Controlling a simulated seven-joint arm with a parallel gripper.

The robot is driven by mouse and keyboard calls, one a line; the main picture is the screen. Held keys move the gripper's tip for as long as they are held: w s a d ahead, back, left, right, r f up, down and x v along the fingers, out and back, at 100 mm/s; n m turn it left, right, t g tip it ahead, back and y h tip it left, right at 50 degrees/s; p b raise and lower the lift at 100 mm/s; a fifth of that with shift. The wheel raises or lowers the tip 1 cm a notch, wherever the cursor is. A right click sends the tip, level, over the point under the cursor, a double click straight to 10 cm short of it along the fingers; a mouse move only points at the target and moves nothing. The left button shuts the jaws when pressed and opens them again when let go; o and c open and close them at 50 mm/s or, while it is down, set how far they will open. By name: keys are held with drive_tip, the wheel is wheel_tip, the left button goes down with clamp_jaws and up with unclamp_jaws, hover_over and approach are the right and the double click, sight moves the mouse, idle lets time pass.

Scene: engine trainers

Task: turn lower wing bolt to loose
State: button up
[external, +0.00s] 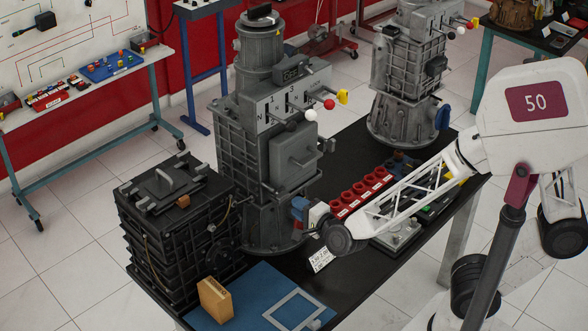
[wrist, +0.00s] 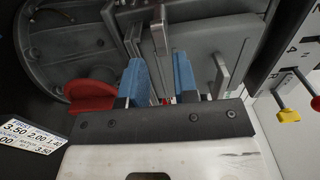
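The grey gearbox (external: 285,155) stands upright on the black table. In the wrist view, a red wing-shaped piece (wrist: 92,90), likely the lower wing bolt, shows left of my fingers beside the round grey flange (wrist: 65,40). My gripper (wrist: 158,75) has two blue fingers standing apart, with a grey cover and lever behind the gap. A bit of red (wrist: 170,100) shows low between the fingers; I cannot tell what it belongs to.
Shift levers with white (external: 311,115), red (external: 329,104) and yellow (external: 342,97) knobs stick out above my gripper. Red cups (external: 362,188) stand close behind my arm. A label card (external: 321,259) lies near it. A second gearbox (external: 405,80) stands farther back.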

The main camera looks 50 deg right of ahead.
sight(285, 198)
drive_tip(key=shift+w, duration=3.4)
clamp_jaws()
